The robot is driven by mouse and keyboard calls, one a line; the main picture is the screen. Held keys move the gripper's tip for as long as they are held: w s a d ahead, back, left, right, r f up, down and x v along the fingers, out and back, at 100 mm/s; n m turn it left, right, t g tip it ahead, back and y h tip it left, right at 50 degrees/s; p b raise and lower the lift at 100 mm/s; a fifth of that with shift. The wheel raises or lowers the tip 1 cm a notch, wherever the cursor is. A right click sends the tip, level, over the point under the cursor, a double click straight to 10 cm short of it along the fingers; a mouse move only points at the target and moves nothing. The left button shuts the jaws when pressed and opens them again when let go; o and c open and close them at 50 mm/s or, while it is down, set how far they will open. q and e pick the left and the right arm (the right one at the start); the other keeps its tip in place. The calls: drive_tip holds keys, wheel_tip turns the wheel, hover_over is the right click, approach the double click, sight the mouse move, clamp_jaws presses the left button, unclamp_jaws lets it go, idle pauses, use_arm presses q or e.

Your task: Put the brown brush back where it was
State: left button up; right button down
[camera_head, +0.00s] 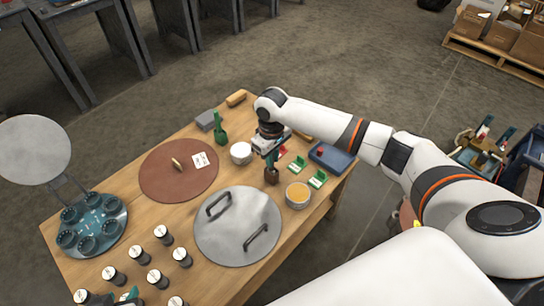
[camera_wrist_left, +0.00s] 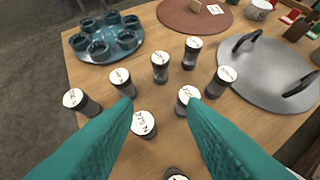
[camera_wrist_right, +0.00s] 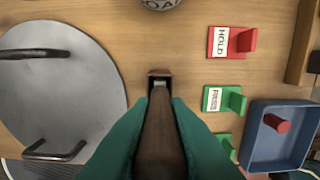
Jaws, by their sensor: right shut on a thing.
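My right gripper (camera_wrist_right: 160,103) is shut on the brown brush (camera_wrist_right: 160,135), whose handle runs between the teal fingers in the right wrist view. In the head view the brush (camera_head: 272,177) hangs roughly upright below the right gripper (camera_head: 270,158), between the grey round plate and the green blocks. I cannot tell whether its lower end touches the table. My left gripper (camera_wrist_left: 160,100) is open and empty above several white-topped jars (camera_wrist_left: 143,124). In the head view only a bit of its teal fingers shows at the bottom left.
The grey plate (camera_head: 227,247) with two black handles lies left of the brush. An orange-filled bowl (camera_head: 298,196), green PASS block (camera_head: 317,180), red HOLD block (camera_wrist_right: 232,41), blue tray (camera_head: 331,158) and white bowl (camera_head: 241,152) are close by. A brown round mat (camera_head: 160,184) lies further left.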

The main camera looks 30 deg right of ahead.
drive_tip(key=shift+f, duration=0.1)
drive_tip(key=c, duration=1.4)
unclamp_jaws()
